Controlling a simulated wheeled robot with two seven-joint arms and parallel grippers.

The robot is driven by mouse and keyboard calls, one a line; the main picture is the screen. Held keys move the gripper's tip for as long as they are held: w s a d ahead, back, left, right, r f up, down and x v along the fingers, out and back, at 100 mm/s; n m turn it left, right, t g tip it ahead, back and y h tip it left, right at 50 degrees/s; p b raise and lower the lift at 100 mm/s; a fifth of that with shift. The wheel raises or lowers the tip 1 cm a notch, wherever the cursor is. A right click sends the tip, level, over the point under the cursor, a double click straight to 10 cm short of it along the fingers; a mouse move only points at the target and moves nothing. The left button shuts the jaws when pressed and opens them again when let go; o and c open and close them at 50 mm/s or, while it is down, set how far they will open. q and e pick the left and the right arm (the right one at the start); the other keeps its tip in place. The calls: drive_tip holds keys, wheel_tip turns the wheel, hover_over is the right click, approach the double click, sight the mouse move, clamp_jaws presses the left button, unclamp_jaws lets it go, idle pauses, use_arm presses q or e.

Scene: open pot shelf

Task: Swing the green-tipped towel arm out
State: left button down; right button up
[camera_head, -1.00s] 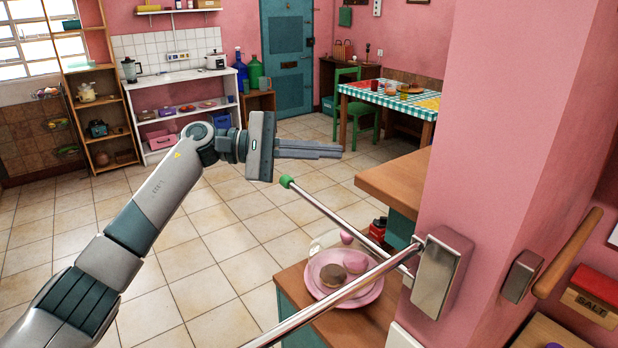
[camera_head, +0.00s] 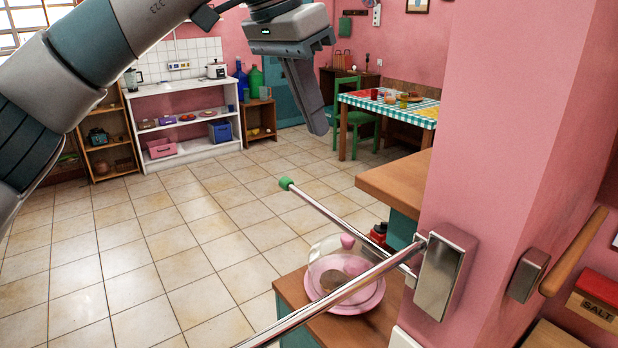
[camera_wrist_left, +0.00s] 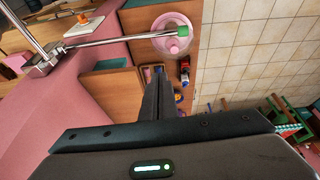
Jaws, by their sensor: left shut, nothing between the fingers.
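The green-tipped towel arm (camera_head: 340,218) is a thin metal rod that reaches left from a metal bracket (camera_head: 443,273) on the pink wall. Its green tip (camera_head: 285,183) points to the back left in the head view. The green tip also shows in the left wrist view (camera_wrist_left: 183,31), in front of the pink plate. A second metal rod (camera_head: 335,298) leaves the same bracket toward the front left. My left gripper (camera_head: 318,128) is shut and empty, pointing down, above and behind the green tip and apart from it in the picture. My right gripper is not in view.
Below the rods, a pink plate (camera_head: 350,306) under a clear dome stands on a wooden-topped cabinet (camera_head: 335,335). A wooden counter (camera_head: 395,180) juts from the pink wall. A checked table (camera_head: 385,103) stands at the back. The tiled floor at left is clear.

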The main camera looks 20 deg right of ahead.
use_arm(q)
drive_tip(key=shift+a+r, duration=0.15)
idle(0.4)
